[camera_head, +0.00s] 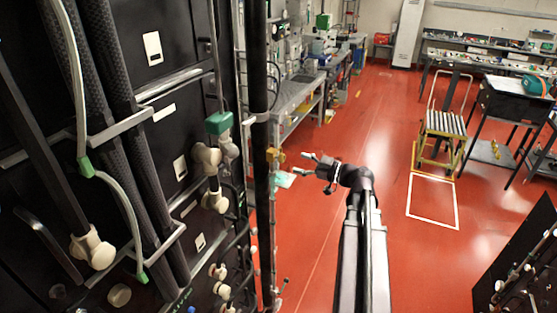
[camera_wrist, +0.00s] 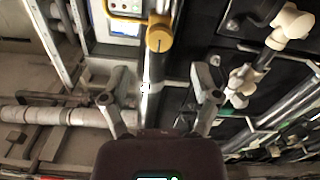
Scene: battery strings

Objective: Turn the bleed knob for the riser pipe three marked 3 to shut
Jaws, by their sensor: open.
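My gripper (camera_head: 305,164) is open and empty in the head view, pointing left at a dark upright pipe (camera_head: 261,100) beside the black cabinets. A small brass-yellow fitting (camera_head: 275,155) sits by that pipe, just left of the fingertips and apart from them. In the wrist view my gripper (camera_wrist: 160,80) has its two fingers spread wide. A dark pipe (camera_wrist: 155,70) runs between them in the picture, with a yellow rounded fitting (camera_wrist: 159,37) above the fingertips. I cannot read a number 3 or tell which fitting is the bleed knob or how it is turned.
A pale teal tag-like piece (camera_head: 285,180) hangs below the brass fitting. White pipe elbows (camera_head: 207,158) and a green-topped part (camera_head: 218,122) stick out from the cabinets at left. The red floor (camera_head: 350,120) is open to the right, with a roller cart (camera_head: 443,124) farther off.

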